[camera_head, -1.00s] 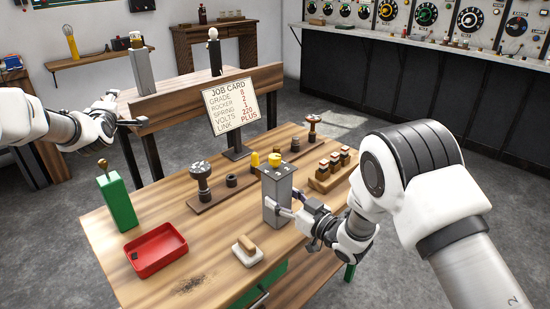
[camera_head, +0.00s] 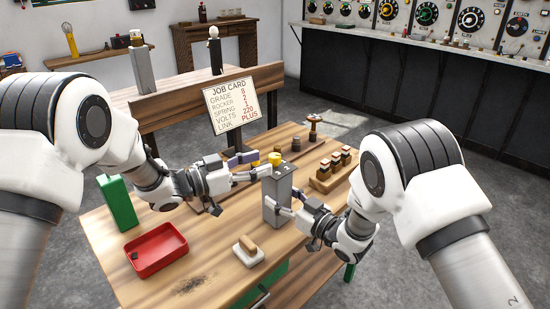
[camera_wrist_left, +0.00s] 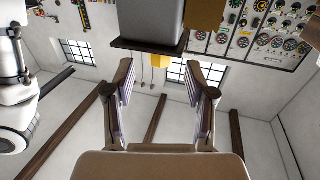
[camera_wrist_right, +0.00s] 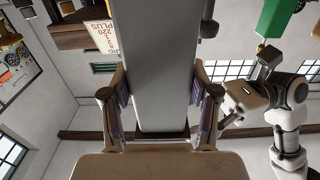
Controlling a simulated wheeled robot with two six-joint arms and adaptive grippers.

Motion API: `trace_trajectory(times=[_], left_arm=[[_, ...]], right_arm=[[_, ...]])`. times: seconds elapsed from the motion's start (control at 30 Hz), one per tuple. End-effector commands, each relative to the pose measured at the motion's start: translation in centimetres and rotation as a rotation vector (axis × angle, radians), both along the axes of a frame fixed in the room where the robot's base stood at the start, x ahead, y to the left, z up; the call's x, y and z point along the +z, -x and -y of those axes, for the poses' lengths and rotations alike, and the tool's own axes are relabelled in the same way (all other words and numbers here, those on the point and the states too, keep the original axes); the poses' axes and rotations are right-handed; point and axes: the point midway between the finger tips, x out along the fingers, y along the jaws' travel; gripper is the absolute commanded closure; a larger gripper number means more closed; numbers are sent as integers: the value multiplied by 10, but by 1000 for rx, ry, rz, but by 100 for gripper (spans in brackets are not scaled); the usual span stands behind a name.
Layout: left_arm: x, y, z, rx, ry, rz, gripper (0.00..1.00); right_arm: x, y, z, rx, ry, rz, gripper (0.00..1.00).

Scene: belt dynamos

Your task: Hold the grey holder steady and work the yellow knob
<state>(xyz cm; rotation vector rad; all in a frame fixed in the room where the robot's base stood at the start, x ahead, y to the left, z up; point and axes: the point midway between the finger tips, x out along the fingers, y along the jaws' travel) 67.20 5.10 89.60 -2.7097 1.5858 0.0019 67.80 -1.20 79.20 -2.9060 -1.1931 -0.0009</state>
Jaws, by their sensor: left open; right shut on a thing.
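The grey holder (camera_head: 277,205) stands upright on the wooden bench in the head view, and its grey body fills the middle of the right wrist view (camera_wrist_right: 150,60). The yellow knob (camera_head: 274,158) is on its top; it shows in the left wrist view (camera_wrist_left: 161,62) below the holder's dark rim. My right gripper (camera_head: 283,207) is shut on the holder, a finger at each side. My left gripper (camera_head: 257,165) is open at knob height.
A job card (camera_head: 230,102) stands behind my left gripper. A red tray (camera_head: 157,266), a green box (camera_head: 118,203) and a wood-topped white block (camera_head: 248,250) are on the bench's left and front. A rack of wooden pieces (camera_head: 322,183) stands right of the holder.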

Motion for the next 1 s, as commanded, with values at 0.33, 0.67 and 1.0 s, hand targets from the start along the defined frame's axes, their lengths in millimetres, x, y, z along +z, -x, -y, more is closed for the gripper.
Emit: trace_trajectory(times=[0.33,0.67,1.0], left_arm=[[0,-26,44,2,1,0,45],[0,-26,44,3,1,0,84],[1,-25,46,51,3,-1,100]], right_arm=[[-1,0,0,-1,1,-2,100],[-1,0,0,0,1,-2,100],[-1,0,0,0,1,-1,100]])
